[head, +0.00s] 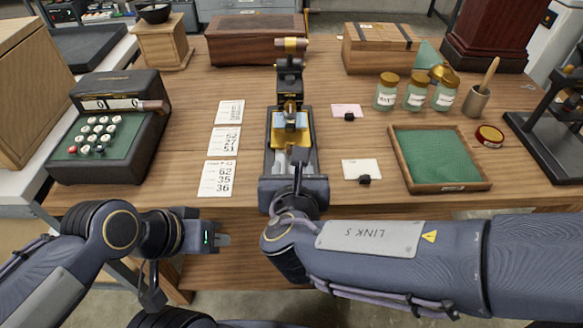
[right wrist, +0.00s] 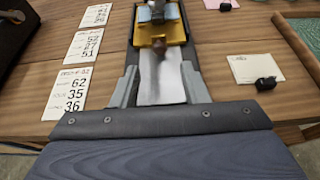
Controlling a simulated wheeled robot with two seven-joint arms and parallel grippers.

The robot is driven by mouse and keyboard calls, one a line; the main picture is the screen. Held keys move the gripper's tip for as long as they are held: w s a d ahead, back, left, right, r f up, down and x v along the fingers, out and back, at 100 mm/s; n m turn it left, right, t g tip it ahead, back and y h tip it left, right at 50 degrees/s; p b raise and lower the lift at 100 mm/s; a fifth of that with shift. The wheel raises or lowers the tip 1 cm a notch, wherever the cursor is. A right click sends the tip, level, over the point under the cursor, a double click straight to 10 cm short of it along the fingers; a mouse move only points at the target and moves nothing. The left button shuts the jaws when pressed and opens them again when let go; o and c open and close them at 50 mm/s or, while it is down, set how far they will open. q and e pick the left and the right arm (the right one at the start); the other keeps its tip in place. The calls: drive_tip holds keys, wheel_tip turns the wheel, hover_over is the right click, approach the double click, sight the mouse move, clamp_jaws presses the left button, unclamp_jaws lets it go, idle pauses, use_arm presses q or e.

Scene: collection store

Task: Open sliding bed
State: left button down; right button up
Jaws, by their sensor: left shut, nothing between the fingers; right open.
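A dark upright machine with brass fittings (head: 290,68) stands at the middle of the table. Low on it is a brass bed (head: 292,140) carrying a small pale-blue block (head: 289,121); the brass bed also shows in the right wrist view (right wrist: 173,57). A polished silver plate (right wrist: 160,86) lies in front of the brass. My right gripper (right wrist: 160,85) is open, its grey fingers one on each side of the silver plate; I cannot tell whether they touch it. My left gripper (head: 222,240) is shut and empty, off the table's front edge, left of my right arm.
Number cards (head: 218,178) lie left of the machine, beside a keyed register (head: 110,130). To the right are small cards (head: 362,168), a green-lined tray (head: 438,157), glass jars (head: 416,92) and a brush pot (head: 477,101). Wooden boxes (head: 255,40) stand behind.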

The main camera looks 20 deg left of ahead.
drive_tip(key=x, duration=0.7)
drive_tip(key=shift+w+a, duration=0.15)
drive_tip(key=shift+w, duration=0.05)
clamp_jaws()
drive_tip(key=shift+b, duration=0.3)
